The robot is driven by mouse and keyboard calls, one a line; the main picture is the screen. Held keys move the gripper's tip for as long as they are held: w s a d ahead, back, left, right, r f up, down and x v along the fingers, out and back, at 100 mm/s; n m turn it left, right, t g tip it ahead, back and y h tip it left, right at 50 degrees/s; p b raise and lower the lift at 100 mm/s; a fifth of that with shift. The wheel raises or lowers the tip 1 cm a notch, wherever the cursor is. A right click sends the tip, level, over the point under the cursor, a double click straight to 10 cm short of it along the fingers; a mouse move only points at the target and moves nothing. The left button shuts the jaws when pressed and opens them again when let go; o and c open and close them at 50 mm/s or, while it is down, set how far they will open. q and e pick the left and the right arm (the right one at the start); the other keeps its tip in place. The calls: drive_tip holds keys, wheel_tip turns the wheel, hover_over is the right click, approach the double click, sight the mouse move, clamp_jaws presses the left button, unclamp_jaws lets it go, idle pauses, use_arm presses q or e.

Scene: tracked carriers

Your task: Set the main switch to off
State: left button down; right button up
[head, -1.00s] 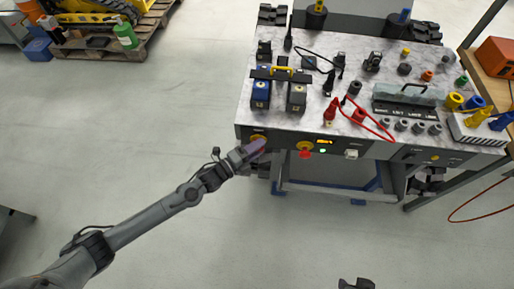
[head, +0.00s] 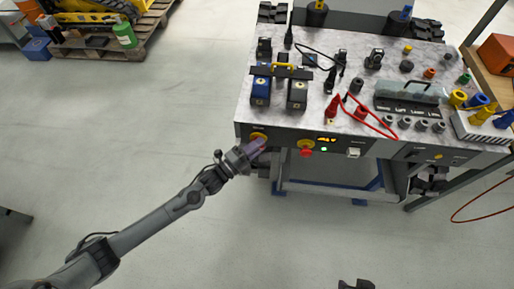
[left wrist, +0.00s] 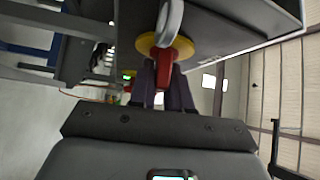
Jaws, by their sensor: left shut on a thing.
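The main switch is a yellow disc (head: 258,136) with a red handle on the front face of the cart, near its left end. In the left wrist view its yellow plate (left wrist: 147,44) and red handle (left wrist: 164,70) show close up. My left gripper (head: 258,146) reaches it from the front left. Its purple-grey fingers (left wrist: 164,88) are shut on the red handle, one on each side. A grey ring-shaped piece (left wrist: 173,18) lies in front of part of the disc. The handle's exact angle is hard to tell. A dark piece, likely my right gripper (head: 356,284), just shows at the bottom edge.
A red knob on a yellow plate (head: 305,149) sits right of the switch, beside a small lit display (head: 326,140). The cart's marbled top (head: 315,105) holds blue and black blocks, plugs and a red cable. The floor in front is clear.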

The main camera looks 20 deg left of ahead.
use_arm(q)
drive_tip(key=n+t+b, duration=0.2)
drive_tip(key=n, duration=0.1)
drive_tip(key=n+t+b, duration=0.1)
drive_tip(key=shift+f+n+b, duration=0.3)
drive_tip(key=shift+b, duration=0.05)
drive_tip(key=n+t+y+b, duration=0.1)
drive_tip(key=n+t, duration=0.1)
drive_tip(key=n+t+y+b, duration=0.1)
drive_tip(key=n+b, duration=0.1)
drive_tip(key=n, duration=0.1)
drive_tip(key=shift+t+y, duration=0.3)
drive_tip(key=shift+t, duration=0.1)
drive_tip(key=n+t+y+b, duration=0.1)
drive_tip(key=n+y, duration=0.2)
drive_tip(key=n, duration=0.1)
drive_tip(key=n+t+y+b, duration=0.1)
drive_tip(key=n+y+b, duration=0.1)
drive_tip(key=n+y, duration=0.1)
drive_tip(key=shift+r+n+t+y, duration=0.1)
drive_tip(key=shift+n+t+y, duration=0.3)
drive_tip(key=shift+n, duration=0.3)
drive_tip(key=shift+r+n+y+b, duration=0.15)
drive_tip(key=shift+n+y+b, duration=0.55)
drive_tip(key=shift+n+y, duration=2.8)
drive_tip(key=shift+n, duration=0.1)
drive_tip(key=c, duration=1.2)
unclamp_jaws()
drive_tip(key=shift+o, duration=0.2)
